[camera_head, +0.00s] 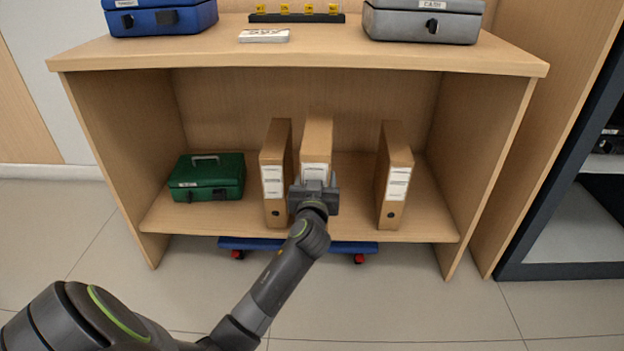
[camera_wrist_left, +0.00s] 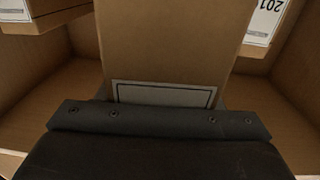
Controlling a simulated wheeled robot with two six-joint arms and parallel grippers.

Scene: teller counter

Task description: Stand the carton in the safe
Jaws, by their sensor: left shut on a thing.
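Three tall brown cartons with white labels stand upright on the lower shelf of the counter. My right gripper is not in view.
A green cash box (camera_head: 207,178) sits on the shelf at left. The wooden counter (camera_head: 160,50) overhangs the cartons, with a blue box (camera_head: 160,18), a grey box (camera_head: 424,20) and a card stack (camera_head: 264,35) on top. A blue wheeled dolly (camera_head: 300,245) is below.

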